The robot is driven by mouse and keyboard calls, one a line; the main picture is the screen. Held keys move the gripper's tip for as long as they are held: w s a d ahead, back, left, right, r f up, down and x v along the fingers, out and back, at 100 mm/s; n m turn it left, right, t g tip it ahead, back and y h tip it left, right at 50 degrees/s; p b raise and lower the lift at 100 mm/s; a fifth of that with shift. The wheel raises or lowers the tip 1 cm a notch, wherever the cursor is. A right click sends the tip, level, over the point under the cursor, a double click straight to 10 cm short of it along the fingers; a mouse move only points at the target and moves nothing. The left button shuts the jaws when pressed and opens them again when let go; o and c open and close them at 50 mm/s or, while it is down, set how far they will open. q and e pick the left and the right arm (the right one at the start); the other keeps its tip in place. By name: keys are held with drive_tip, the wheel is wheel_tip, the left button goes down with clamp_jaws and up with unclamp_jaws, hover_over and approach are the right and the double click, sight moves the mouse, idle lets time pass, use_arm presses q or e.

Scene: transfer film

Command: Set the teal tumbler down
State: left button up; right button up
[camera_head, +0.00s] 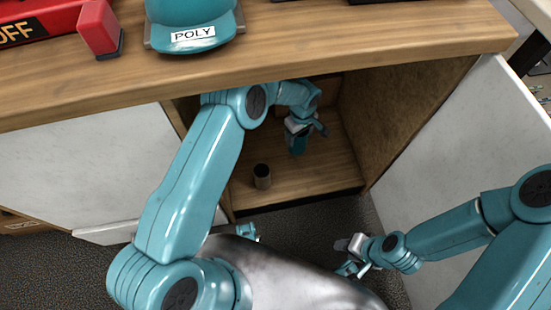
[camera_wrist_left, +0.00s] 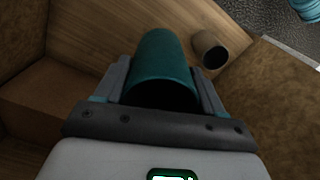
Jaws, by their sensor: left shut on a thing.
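The teal tumbler (camera_wrist_left: 162,62) is between the two fingers of my left gripper (camera_wrist_left: 163,85) in the left wrist view. The gripper is shut on it. In the head view, my left gripper (camera_head: 303,128) reaches into the open cabinet, with the teal tumbler (camera_head: 297,145) below it, partly hidden. Whether the tumbler touches the cabinet floor (camera_head: 325,180) I cannot tell. My right gripper (camera_head: 350,256) is outside the cabinet at the lower right; its fingers are too small to read.
A brown cup (camera_head: 262,176) with a dark opening stands near the front of the cabinet floor; it also shows in the left wrist view (camera_wrist_left: 209,50). The open cabinet door (camera_head: 470,150) is on the right. A teal cap (camera_head: 195,25) labelled POLY lies on the countertop (camera_head: 290,50).

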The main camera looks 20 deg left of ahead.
use_arm(q)
drive_tip(key=shift+w+r, duration=0.15)
drive_tip(key=shift+w, duration=0.05)
drive_tip(key=shift+f+b, duration=3.6)
drive_tip(key=shift+f, duration=6.45)
use_arm(e)
wheel_tip(320, 180, down, 7)
drive_tip(key=w, duration=0.1)
drive_tip(key=shift+w+d+r, duration=0.15)
drive_tip(key=shift+w+d, duration=0.1)
drive_tip(key=shift+d, duration=0.15)
use_arm(q)
drive_tip(key=shift+f, duration=0.15)
drive_tip(key=o, duration=0.8)
drive_tip(key=shift+f, duration=0.1)
drive_tip(key=shift+c, duration=0.2)
drive_tip(key=o, duration=0.4)
